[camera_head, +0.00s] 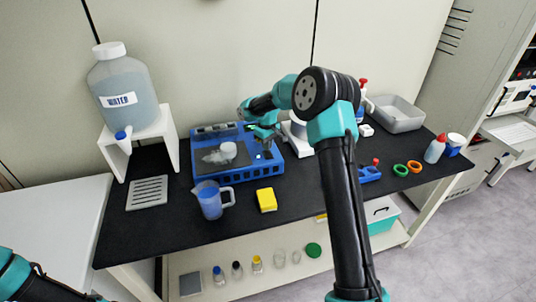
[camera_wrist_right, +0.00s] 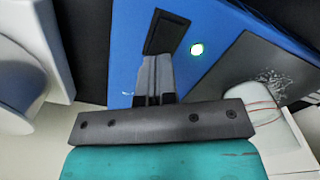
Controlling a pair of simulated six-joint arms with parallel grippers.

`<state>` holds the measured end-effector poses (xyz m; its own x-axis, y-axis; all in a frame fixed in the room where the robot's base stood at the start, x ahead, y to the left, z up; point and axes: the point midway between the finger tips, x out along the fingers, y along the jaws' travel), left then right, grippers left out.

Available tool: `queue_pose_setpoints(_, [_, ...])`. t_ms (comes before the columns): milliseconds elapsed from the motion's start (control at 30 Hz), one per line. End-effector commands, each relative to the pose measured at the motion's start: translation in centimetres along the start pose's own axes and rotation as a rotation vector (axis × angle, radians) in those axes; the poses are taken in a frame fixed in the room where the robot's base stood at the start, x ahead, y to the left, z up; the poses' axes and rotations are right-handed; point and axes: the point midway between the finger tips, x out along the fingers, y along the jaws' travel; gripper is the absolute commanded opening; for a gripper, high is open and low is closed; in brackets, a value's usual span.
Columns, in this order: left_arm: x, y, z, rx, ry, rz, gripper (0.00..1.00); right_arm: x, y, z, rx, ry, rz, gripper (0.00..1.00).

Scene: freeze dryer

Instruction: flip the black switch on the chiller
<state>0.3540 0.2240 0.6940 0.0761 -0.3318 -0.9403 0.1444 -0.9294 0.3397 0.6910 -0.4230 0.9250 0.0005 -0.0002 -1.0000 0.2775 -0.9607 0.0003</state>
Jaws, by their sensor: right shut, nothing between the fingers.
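The blue chiller (camera_head: 272,170) stands on the black bench top, with a grey plate and a white object on it. In the right wrist view its blue top (camera_wrist_right: 225,20) fills the upper middle. The black switch (camera_wrist_right: 168,31) is a dark rectangle there, beside a round light glowing pale green (camera_wrist_right: 197,49). My right gripper (camera_head: 266,143) is over the chiller's right part. In the wrist view its shut, empty fingers (camera_wrist_right: 155,62) point at the switch's near edge and overlap it; I cannot tell whether they touch. Only part of my left arm shows, its gripper outside the picture.
A blue measuring jug (camera_head: 210,200) and a yellow sponge (camera_head: 266,200) stand in front of the chiller. A water jug (camera_head: 123,85) on a white stand is to the left. A white device (camera_head: 297,142) is close on the right, with a grey tray (camera_head: 398,114) beyond.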

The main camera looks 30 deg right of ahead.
Motion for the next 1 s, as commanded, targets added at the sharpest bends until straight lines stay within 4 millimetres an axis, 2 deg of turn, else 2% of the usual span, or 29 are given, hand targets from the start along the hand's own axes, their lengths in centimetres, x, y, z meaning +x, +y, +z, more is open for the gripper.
queue_pose_setpoints(1000, [0.0, 0.0, 0.0, 0.000, 0.000, 0.000, 0.43, 1.2, 0.0, 0.0, 0.000, -0.001, 0.000, 0.00])
